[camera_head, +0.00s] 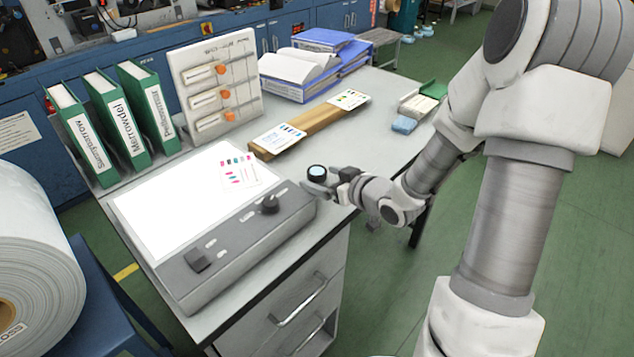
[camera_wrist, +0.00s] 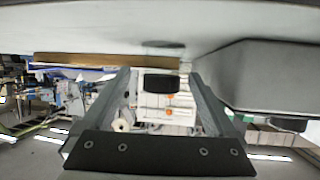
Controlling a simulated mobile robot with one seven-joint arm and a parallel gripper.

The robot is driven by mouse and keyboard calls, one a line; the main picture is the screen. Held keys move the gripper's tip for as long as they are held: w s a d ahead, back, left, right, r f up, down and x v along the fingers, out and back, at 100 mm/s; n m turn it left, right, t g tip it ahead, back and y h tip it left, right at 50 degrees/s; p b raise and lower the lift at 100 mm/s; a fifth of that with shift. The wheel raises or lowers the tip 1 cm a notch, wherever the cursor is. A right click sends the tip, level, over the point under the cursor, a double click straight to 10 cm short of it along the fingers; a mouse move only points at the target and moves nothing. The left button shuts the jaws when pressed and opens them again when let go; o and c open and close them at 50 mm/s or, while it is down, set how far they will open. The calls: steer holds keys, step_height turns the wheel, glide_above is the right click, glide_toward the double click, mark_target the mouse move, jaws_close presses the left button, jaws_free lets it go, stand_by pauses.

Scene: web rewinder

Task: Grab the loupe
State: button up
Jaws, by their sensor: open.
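The loupe (camera_head: 317,171) is a small round black piece with a pale glass top, near the right end of the light box at the desk's front edge. In the wrist view, which is upside down, the loupe (camera_wrist: 160,83) is a short dark cylinder between the fingers, towards their tips. My gripper (camera_head: 325,179) is open and low by the desk's front edge, pointing left in the head view. In the wrist view, my gripper (camera_wrist: 158,85) shows a gap on both sides of the loupe. Its fingers partly hide the loupe's lower part in the head view.
The light box (camera_head: 186,255), with knobs and a colour card, stands just left of my gripper. A wooden strip (camera_head: 310,125) with cards lies behind. Green binders (camera_head: 105,120), a rack with orange knobs (camera_head: 222,85) and a blue cloth (camera_head: 404,124) stand farther off.

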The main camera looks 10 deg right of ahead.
mark_target(310, 174)
steer(key=b+x, duration=0.1)
steer(key=x, duration=0.4)
steer(key=shift+a, duration=0.2)
steer(key=c, duration=1.4)
